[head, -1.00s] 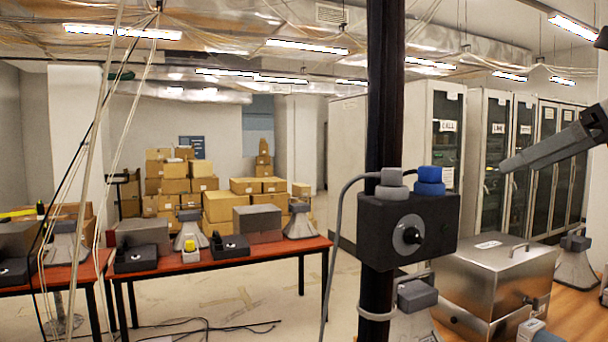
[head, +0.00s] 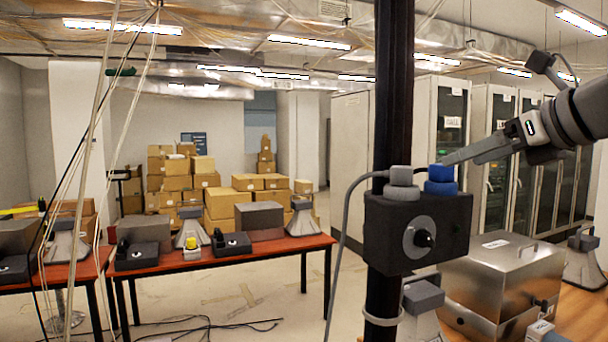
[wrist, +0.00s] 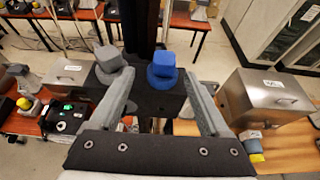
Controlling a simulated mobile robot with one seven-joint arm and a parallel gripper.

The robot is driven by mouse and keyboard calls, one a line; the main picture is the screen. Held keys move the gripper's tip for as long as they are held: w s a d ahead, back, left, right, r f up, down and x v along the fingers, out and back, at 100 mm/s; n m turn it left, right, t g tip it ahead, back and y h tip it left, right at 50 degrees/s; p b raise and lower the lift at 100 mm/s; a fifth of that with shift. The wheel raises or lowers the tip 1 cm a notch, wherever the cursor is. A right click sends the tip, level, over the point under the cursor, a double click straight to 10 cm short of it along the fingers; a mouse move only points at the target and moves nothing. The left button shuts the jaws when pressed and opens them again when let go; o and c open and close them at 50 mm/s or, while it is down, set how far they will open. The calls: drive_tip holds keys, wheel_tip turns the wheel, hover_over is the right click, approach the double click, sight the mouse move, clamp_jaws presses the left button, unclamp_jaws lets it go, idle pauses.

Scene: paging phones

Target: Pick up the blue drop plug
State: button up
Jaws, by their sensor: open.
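The blue drop plug (head: 441,178) sits on top of the dark box (head: 418,232) fixed to the black post. A grey plug (head: 401,183) with a cable stands beside it on the left. In the wrist view the blue drop plug (wrist: 164,68) shows between and beyond the fingers, with the grey plug (wrist: 109,60) near the left finger. My gripper (wrist: 160,90) is open and empty. In the head view my gripper (head: 455,158) is close to the blue plug, its fingers reaching in from the right; contact cannot be told.
The black post (head: 392,90) rises directly behind the plugs. A steel box (head: 500,275) stands on the wooden table to the right. A red table (head: 225,253) with phones and boxes is at the left. Cabinets line the back right.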

sight(438, 173)
drive_tip(key=shift+d+p+x, duration=0.15)
drive_tip(key=shift+p+x, duration=0.05)
drive_tip(key=shift+x, duration=1.35)
drive_tip(key=shift+d+p+x, duration=0.15)
drive_tip(key=shift+p+x, duration=0.05)
drive_tip(key=shift+x, duration=1.3)
drive_tip(key=shift+w+f, duration=0.1)
drive_tip(key=shift+c, duration=0.3)
clamp_jaws()
